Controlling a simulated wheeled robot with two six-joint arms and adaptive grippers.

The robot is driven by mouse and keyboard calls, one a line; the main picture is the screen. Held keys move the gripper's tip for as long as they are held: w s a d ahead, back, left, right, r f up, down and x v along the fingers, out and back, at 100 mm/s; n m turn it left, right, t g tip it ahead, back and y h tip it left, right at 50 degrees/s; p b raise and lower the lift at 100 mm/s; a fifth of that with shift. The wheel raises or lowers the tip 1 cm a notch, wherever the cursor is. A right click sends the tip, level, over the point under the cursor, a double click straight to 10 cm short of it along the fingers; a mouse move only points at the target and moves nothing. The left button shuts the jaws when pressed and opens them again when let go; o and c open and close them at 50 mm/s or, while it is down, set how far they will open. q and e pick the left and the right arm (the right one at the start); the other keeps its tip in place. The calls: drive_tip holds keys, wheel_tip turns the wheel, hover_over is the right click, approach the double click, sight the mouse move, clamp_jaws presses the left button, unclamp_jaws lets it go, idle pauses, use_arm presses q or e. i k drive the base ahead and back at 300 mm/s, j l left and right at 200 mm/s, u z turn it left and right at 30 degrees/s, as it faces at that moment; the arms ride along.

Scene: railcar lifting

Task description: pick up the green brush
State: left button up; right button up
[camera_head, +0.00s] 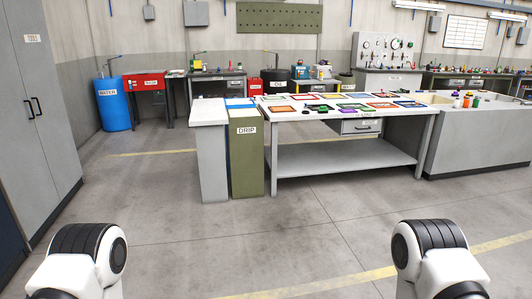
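I cannot make out a green brush for certain at this distance. The nearest table (340,160) holds flat coloured trays or mats and small dark items, with some green among them. A small green item (476,101) stands at the grey basin on the right, too small to identify. Both of my arms show only as white and black links at the bottom left and bottom right. Neither gripper is in view.
An olive bin labelled DRIP (247,165) and a grey stand (212,160) adjoin the table's left end. A blue barrel (115,105) and red workbench (146,82) stand behind. A grey cabinet (35,100) is at left. Open floor lies in front.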

sight(323, 110)
drive_tip(key=i, duration=3.35)
drive_tip(key=i+j+z, duration=0.25)
drive_tip(key=i+z, duration=0.25)
drive_tip(key=i, duration=0.35)
drive_tip(key=i+j+z, duration=0.5)
drive_tip(key=i+j, duration=0.15)
drive_tip(key=i, duration=0.2)
drive_tip(key=i+j+z, duration=0.5)
drive_tip(key=i+j, duration=0.15)
drive_tip(key=j, duration=0.2)
